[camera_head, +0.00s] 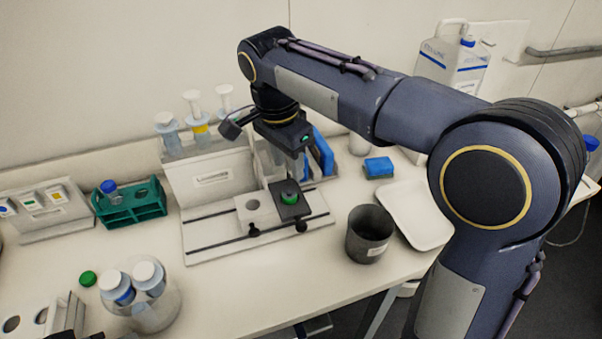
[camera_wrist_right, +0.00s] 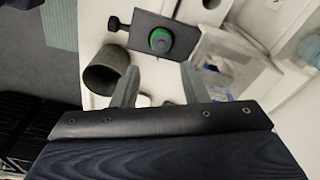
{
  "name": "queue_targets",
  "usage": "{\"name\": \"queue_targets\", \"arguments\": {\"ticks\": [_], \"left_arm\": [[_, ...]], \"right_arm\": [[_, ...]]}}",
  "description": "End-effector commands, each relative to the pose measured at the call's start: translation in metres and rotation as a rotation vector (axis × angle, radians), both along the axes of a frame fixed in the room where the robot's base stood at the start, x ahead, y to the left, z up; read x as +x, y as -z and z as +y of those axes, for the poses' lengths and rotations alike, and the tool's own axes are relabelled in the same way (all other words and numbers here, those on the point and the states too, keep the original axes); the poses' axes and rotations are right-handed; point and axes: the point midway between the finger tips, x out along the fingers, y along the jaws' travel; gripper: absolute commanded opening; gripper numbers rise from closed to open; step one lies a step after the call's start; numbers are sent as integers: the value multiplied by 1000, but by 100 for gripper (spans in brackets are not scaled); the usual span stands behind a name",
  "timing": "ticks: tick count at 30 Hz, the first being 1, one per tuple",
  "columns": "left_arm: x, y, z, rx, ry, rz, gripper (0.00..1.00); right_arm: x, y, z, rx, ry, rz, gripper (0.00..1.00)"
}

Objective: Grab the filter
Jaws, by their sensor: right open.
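A small round green piece (camera_head: 290,198) sits on a dark plate of a white bench fixture (camera_head: 215,252); it looks like the filter or its cap, but I cannot tell which. In the right wrist view the green piece (camera_wrist_right: 160,40) lies on the dark plate (camera_wrist_right: 140,27), beyond the fingertips. My right gripper (camera_wrist_right: 158,80) is open, with nothing between its fingers. In the head view its fingers are hard to make out above the fixture, close to the green piece. My left gripper is not clearly in view.
A dark cup (camera_head: 369,235) and a white tray (camera_head: 408,213) stand right of the fixture. A blue block (camera_head: 379,167) lies behind them. Syringes (camera_head: 197,112) stand in a holder at the back. A green rack (camera_head: 130,205) and a jar with white-capped tubes (camera_head: 155,312) are at left.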

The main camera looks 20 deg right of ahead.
Motion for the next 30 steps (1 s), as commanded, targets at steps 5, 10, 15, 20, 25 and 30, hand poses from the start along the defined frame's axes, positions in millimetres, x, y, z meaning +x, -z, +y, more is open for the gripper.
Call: {"name": "queue_targets", "arguments": {"ticks": [5,10,15,20,25,30], "left_arm": [[0,1,0,0,0,0,36],[0,-2,0,0,0,0,36],[0,-5,0,0,0,0,36],[0,-6,0,0,0,0,36],[0,-5,0,0,0,0,36],[0,-5,0,0,0,0,36]], "right_arm": [[1,19,-1,-6,7,2,40],[2,38,0,-5,6,2,40],[3,65,1,-5,7,2,40],[4,76,-1,-3,5,0,40],[4,77,-1,-2,5,-2,40],[4,77,0,-2,5,-2,23]]}}
